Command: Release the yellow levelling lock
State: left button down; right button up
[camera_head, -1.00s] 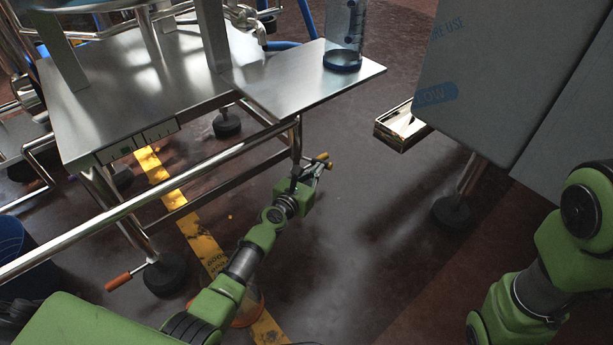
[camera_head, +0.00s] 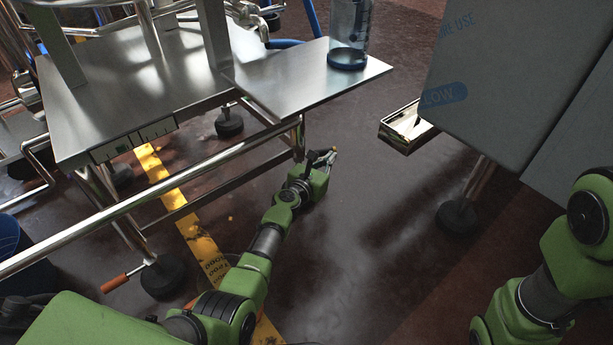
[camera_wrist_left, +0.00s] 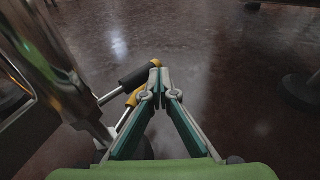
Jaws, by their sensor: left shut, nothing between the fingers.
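The yellow levelling lock is a lever with yellow parts beside a shiny table leg. In the left wrist view its dark grip with a yellow tip (camera_wrist_left: 138,77) lies just left of the fingertips, with a second yellow piece (camera_wrist_left: 134,98) below, partly behind the left finger. In the head view only a small dark and orange bit (camera_head: 311,154) shows beside my gripper. My left gripper (camera_head: 331,157) is shut and empty; its fingertips (camera_wrist_left: 160,74) meet beside the grip. I cannot tell whether they touch it. My right gripper is out of frame.
A steel table (camera_head: 185,83) with a side shelf (camera_head: 300,82) stands above, a clear cylinder (camera_head: 347,35) on it. Its rail (camera_head: 150,205) crosses left of my arm. An orange-handled lever (camera_head: 115,284) sits at another foot.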

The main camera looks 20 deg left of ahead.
pick_arm(q)
jog(key=shift+w, duration=0.35)
dwell(0.4)
